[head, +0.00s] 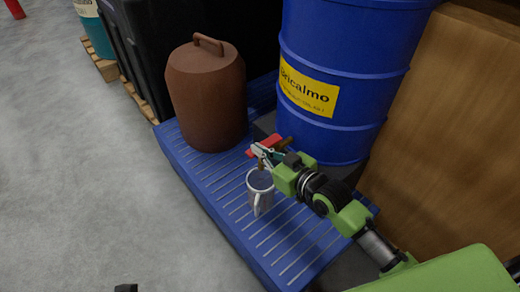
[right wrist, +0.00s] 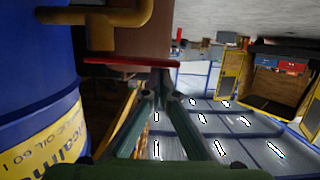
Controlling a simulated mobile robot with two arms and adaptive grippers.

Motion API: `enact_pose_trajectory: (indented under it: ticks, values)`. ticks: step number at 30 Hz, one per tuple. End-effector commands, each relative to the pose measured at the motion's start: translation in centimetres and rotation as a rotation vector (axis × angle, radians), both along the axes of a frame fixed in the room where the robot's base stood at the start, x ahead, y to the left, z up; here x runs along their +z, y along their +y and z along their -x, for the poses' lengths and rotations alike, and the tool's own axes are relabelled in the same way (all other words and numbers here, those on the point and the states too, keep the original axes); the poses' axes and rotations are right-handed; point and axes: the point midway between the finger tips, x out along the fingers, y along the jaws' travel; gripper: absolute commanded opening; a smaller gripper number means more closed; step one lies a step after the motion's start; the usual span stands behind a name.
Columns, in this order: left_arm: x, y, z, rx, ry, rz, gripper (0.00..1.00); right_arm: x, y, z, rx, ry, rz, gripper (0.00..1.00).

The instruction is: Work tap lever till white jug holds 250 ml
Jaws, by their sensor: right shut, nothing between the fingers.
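The white jug (head: 254,203) stands upright on the blue slatted pallet, its handle toward the camera; its fill level cannot be read. A red tap lever (head: 262,147) sits at the base of the blue drum (head: 335,75). In the right wrist view the lever (right wrist: 115,61) is a red bar beside a brass tap pipe (right wrist: 105,16). My right gripper (head: 258,150) is shut and empty, its fingertips at the lever above the jug; contact cannot be told. The fingertips also show in the right wrist view (right wrist: 162,84). A narrow brown shape above the jug may be spout or liquid.
A brown can (head: 207,100) stands on the blue pallet (head: 185,160), left of the drum. A wooden panel (head: 445,120) is at the right and a black case (head: 145,50) behind. The grey floor at left is clear. A small dark shape at the bottom edge is unclear.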

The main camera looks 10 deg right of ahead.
Motion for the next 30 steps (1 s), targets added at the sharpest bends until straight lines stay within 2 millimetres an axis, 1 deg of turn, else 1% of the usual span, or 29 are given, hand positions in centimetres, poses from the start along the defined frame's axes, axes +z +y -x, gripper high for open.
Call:
enact_pose_trajectory:
  ticks: [4,8,10,11,12,13,15,30]
  values:
    - [0.9,0.1,0.3,0.0,0.013,-0.002,0.4,-0.3,0.2,0.1,-0.001,-0.021,0.05,0.0]
    - [1.8,0.2,1.1,0.002,0.045,-0.007,0.4,-1.5,0.4,0.2,0.0,-0.069,0.16,0.0]
    - [2.2,0.2,1.1,0.002,0.044,-0.007,0.4,-2.1,0.4,0.2,-0.001,-0.096,0.216,0.0]
    - [1.9,0.2,1.0,0.002,0.044,-0.007,0.4,-2.4,0.4,0.2,0.0,-0.106,0.238,0.0]
    - [0.9,0.2,0.9,0.004,0.054,-0.009,0.4,-2.7,0.4,0.2,0.0,-0.118,0.263,0.0]
    - [0.4,0.2,0.8,0.004,0.059,-0.008,0.4,-2.9,0.4,0.2,-0.001,-0.125,0.279,0.0]
    - [-0.1,0.2,0.6,0.003,0.058,-0.008,0.4,-3.3,0.3,0.2,0.0,-0.138,0.305,0.0]
    - [-0.3,0.2,0.5,0.002,0.055,-0.008,0.4,-3.6,0.3,0.3,0.001,-0.14,0.318,0.0]
